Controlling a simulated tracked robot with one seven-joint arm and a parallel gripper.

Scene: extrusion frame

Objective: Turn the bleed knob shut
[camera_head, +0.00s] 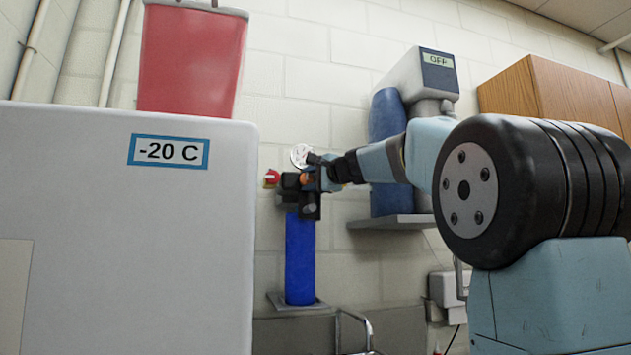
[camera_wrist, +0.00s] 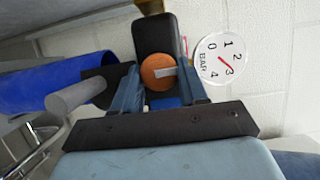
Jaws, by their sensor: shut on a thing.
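The knob sits on a black block (camera_wrist: 154,36) beside a blue cylinder (camera_wrist: 62,85). In the head view, the knob (camera_head: 305,179) is a small orange patch at my gripper (camera_head: 313,183), partly hidden by it.
A round white gauge (camera_wrist: 221,59) marked in BAR is close to the right finger. A grey stub (camera_wrist: 75,97) lies by the left finger. A red part (camera_head: 271,177) sticks out left of the fitting. A large white cabinet (camera_head: 130,250) fills the left foreground.

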